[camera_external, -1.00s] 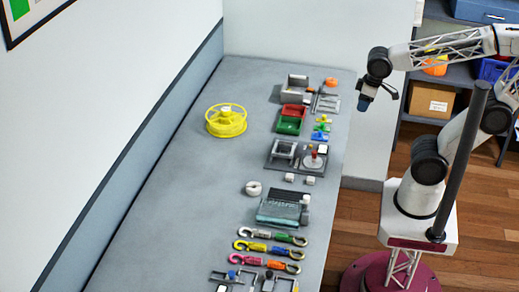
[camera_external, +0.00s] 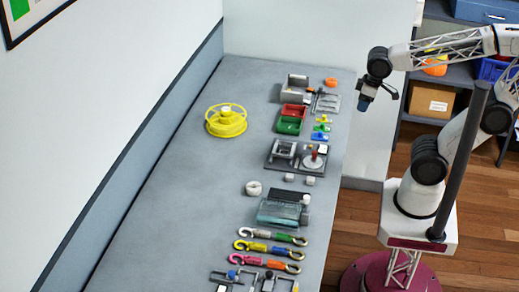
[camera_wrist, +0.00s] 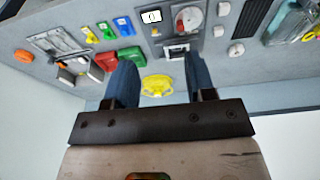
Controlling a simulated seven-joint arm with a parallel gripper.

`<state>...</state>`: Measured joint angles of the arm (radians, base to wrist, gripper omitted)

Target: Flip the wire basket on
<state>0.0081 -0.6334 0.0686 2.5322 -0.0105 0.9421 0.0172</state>
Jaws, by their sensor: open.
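A round yellow open-framed piece (camera_external: 226,129), with a rim, spokes and a small pale top, sits on the grey bench. It is the only thing that looks like a wire basket, though I cannot be sure that it is one. In the wrist view the yellow piece (camera_wrist: 156,86) shows between and beyond my blue fingers. My gripper (camera_external: 365,102) hangs in the air right of the bench, well apart from everything on it. In the wrist view my gripper (camera_wrist: 160,62) has its fingers spread, with nothing between them. No switch on the yellow piece can be made out.
Red and green bins (camera_external: 291,119), a grey panel with a dial (camera_external: 312,160), a teal-fronted box (camera_external: 282,213) and coloured hooked straps (camera_external: 272,237) line the bench's right side. A wall (camera_external: 110,90) bounds the left. The bench around the yellow piece is clear.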

